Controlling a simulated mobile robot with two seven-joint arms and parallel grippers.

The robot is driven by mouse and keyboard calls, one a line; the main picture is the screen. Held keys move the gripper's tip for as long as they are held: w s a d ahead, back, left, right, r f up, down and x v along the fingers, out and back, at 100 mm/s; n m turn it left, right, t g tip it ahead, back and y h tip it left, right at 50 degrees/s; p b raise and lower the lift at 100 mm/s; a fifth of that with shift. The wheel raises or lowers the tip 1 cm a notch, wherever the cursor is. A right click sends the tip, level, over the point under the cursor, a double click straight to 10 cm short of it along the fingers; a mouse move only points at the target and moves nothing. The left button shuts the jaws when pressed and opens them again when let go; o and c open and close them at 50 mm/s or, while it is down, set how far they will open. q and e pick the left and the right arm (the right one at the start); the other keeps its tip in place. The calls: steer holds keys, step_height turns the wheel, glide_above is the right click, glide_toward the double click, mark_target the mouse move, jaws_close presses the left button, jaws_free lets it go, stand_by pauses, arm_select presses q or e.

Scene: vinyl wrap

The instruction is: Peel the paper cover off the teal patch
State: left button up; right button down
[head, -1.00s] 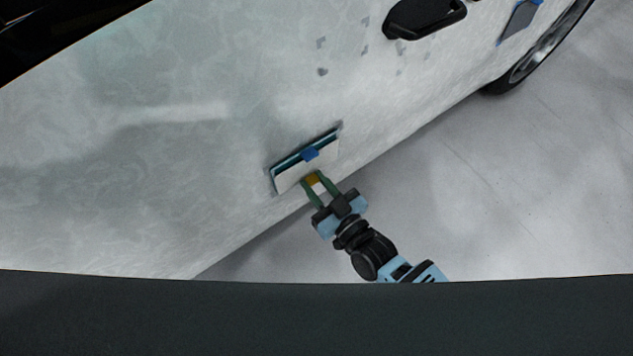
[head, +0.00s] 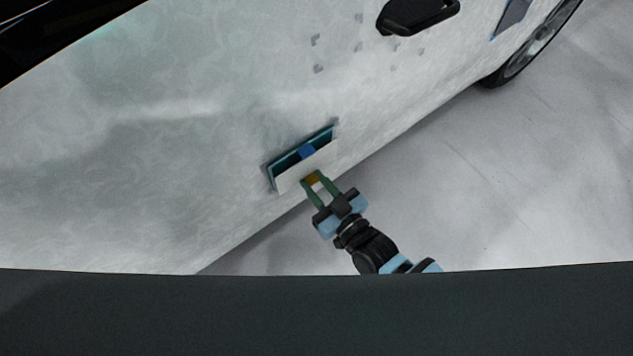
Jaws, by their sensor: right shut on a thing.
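The teal patch (head: 325,135) is on the pale car side panel, left of the picture's middle. Its dark teal face shows as a slanted band along its upper edge. The off-white paper cover (head: 291,179) hides the lower part, and a small blue piece (head: 307,152) sits at the border between them. My right gripper (head: 313,182) is below the cover, its green fingers shut on the orange-yellow tab (head: 312,178) at the cover's lower edge. The fingertips partly hide the tab. My left gripper is not in view.
A black mirror-like part (head: 418,14) is on the car at the top. Several small grey marks dot the panel below and left of it. A wheel (head: 532,55) stands at the upper right. The grey floor (head: 520,180) at the right is clear.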

steer(key=p+v, duration=0.2)
steer(key=v, duration=0.5)
stand_by(1.1)
steer(key=shift+w+r, duration=0.1)
stand_by(0.5)
